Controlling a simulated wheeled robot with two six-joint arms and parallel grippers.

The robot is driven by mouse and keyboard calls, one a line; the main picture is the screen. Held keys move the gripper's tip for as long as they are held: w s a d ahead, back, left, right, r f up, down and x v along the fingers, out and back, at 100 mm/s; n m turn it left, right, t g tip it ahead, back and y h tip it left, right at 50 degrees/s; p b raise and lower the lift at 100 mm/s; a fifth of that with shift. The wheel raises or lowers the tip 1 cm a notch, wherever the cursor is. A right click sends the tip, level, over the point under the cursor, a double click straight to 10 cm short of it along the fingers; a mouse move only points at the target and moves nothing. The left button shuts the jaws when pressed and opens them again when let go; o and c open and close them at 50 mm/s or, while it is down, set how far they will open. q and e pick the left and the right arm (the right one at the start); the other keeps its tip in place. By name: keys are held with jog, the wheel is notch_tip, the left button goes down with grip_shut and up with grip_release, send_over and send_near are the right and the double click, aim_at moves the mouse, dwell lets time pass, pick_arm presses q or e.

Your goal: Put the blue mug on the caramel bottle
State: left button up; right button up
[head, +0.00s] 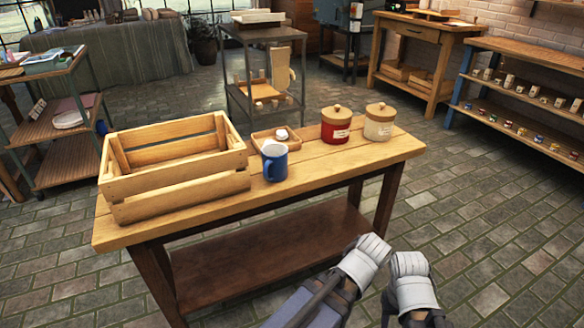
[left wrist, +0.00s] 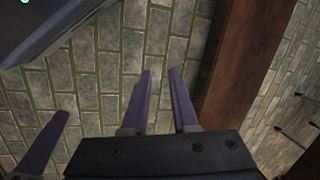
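The blue mug (head: 275,162) stands upright on the wooden table, just in front of a small wooden tray, with its handle to the left. I cannot make out a caramel bottle for sure. A small white-topped item (head: 281,134) sits at the tray, partly hidden by the mug. My left gripper (left wrist: 160,72) is open and empty, with floor showing between its fingers, low beside a brown table leg. My right gripper cannot be made out clearly; a purple finger-like part shows at the lower left of the left wrist view.
On the table (head: 330,178) are a slatted wooden crate (head: 180,190), the small tray (head: 258,137), a red lidded jar (head: 336,127) and a cream lidded jar (head: 379,124). A lower shelf (head: 262,258) is empty.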

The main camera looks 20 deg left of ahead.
pick_arm(q)
jog(key=w+a+r+m+t+y, duration=0.1)
jog(key=w+a+r+m+y, duration=0.25)
jog(key=a, duration=0.25)
jog(key=w+a+r+m+y, duration=0.2)
jog(key=w+a+r+y, duration=0.1)
jog(key=w+a, duration=0.25)
jog(key=m+y, duration=0.6)
jog(key=y, duration=0.3)
send_near(265, 173)
jog(key=a, duration=0.2)
jog(key=shift+h, duration=0.25)
jog(key=shift+w+a+f+b, duration=0.1)
jog(key=shift+w+a, duration=0.1)
jog(key=shift+a, duration=1.15)
jog(key=shift+w+a+f+b, duration=0.1)
jog(key=shift+w+a, duration=0.1)
jog(key=shift+a, duration=1.15)
jog(key=shift+w+a+f+b, duration=0.1)
jog(key=shift+w+a, duration=0.05)
jog(key=shift+a, duration=1.25)
grip_shut()
